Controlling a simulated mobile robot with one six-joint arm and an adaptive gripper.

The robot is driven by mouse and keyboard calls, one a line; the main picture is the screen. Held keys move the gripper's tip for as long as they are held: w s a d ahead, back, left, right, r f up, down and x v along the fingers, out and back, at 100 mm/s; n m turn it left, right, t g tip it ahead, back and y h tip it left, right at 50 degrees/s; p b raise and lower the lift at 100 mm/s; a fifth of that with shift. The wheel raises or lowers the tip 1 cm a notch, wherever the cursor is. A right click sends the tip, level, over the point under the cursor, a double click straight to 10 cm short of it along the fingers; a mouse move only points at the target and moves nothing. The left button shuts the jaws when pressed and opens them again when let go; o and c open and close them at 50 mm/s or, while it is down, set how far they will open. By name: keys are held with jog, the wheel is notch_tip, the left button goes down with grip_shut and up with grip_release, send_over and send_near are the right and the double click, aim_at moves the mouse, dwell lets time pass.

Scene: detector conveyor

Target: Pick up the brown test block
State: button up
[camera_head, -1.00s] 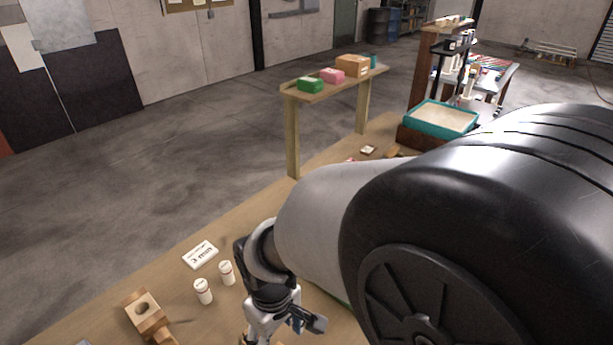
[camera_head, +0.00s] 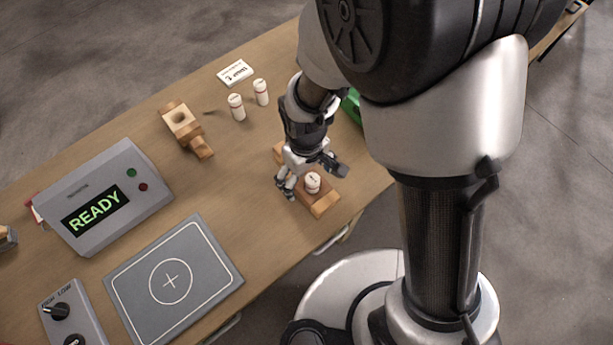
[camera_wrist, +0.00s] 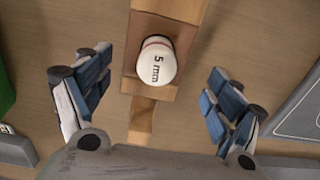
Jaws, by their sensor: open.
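A brown wooden block piece (camera_head: 322,204) on the table carries a white cylinder (camera_head: 312,182). In the wrist view the cylinder (camera_wrist: 156,62) reads "5 mm" and sits on the darker brown middle of the wooden piece (camera_wrist: 131,86). I cannot tell for sure that this piece is the brown test block. My gripper (camera_head: 308,187) is open just above it and hides part of it in the head view. In the wrist view the open fingers (camera_wrist: 155,100) lie left and right of the wooden piece, apart from it.
Another wooden piece with a round hole (camera_head: 183,119) and two white cylinders (camera_head: 237,107) (camera_head: 261,92) stand farther back. A white label card (camera_head: 235,73), a grey READY console (camera_head: 105,197), a flat grey pad (camera_head: 172,282) and a knob box (camera_head: 72,318) lie around. A green object (camera_head: 351,106) is behind my arm.

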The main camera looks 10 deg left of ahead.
aim_at(302, 177)
jog(key=f, duration=0.1)
jog(key=f+b, duration=0.1)
jog(key=f, duration=0.1)
jog(key=f+b, duration=0.1)
jog(key=f, duration=0.1)
jog(key=shift+w+d, duration=0.2)
jog(key=shift+w, duration=0.1)
jog(key=shift+r, duration=0.1)
jog(key=c, duration=1.4)
jog(key=shift+r, duration=0.15)
